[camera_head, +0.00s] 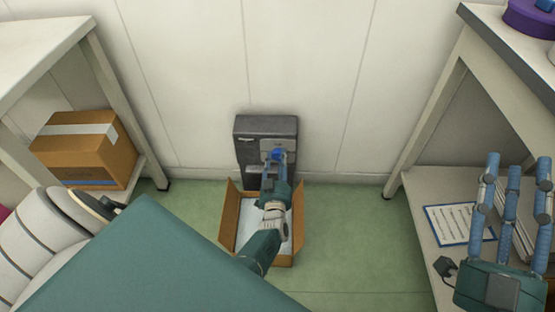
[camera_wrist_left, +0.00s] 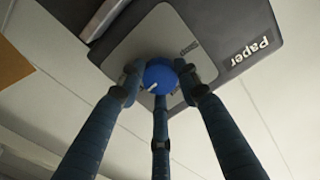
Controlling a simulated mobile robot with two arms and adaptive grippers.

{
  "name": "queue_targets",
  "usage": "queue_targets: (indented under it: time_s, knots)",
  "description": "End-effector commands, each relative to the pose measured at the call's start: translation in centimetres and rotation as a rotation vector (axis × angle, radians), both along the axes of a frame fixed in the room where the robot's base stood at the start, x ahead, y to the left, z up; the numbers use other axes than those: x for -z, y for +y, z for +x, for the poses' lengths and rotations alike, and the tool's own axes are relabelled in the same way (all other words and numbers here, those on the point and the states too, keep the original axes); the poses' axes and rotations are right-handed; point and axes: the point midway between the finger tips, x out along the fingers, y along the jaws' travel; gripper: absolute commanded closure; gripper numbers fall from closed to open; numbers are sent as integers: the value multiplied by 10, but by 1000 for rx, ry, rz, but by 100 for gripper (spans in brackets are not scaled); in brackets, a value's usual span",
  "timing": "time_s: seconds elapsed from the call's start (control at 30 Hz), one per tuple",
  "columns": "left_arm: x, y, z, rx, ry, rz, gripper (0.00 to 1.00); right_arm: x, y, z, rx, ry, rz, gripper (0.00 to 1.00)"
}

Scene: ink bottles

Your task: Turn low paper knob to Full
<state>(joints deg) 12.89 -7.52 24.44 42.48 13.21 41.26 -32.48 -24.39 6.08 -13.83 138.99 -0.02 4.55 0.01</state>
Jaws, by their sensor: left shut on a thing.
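The blue paper knob (camera_wrist_left: 159,76) sits on a grey plate on a dark box (camera_wrist_left: 225,30) marked "Paper". In the head view the knob (camera_head: 277,155) is on the front of the dark box (camera_head: 266,127) low against the wall. My left gripper (camera_wrist_left: 160,88) has its three fingers closed around the knob; it also shows in the head view (camera_head: 276,165). A white mark shows on the knob's lower left side. My right gripper (camera_head: 510,185) is at the far right, fingers spread and empty.
An open cardboard box (camera_head: 229,215) stands on the floor beneath my left arm. A taped carton (camera_head: 85,150) sits on the left shelf. A framed sheet (camera_head: 457,223) lies on the right lower shelf near my right gripper. Green floor is free between box and right shelf.

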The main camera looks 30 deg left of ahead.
Motion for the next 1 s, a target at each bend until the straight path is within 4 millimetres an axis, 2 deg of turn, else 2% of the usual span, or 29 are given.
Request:
queue_targets:
  time_s: [0.57,0.6,0.67,1.0]
  knots:
    - [1,0,-1,-1,19,27,93,2,0,1,1,9,-3,60]
    - [1,0,-1,-1,19,27,61,2,0,1,1,9,-3,60]
    - [1,0,-1,-1,19,27,49,2,0,1,1,9,-3,60]
    - [0,0,0,0,10,16,48,2,-1,0,2,8,-4,60]
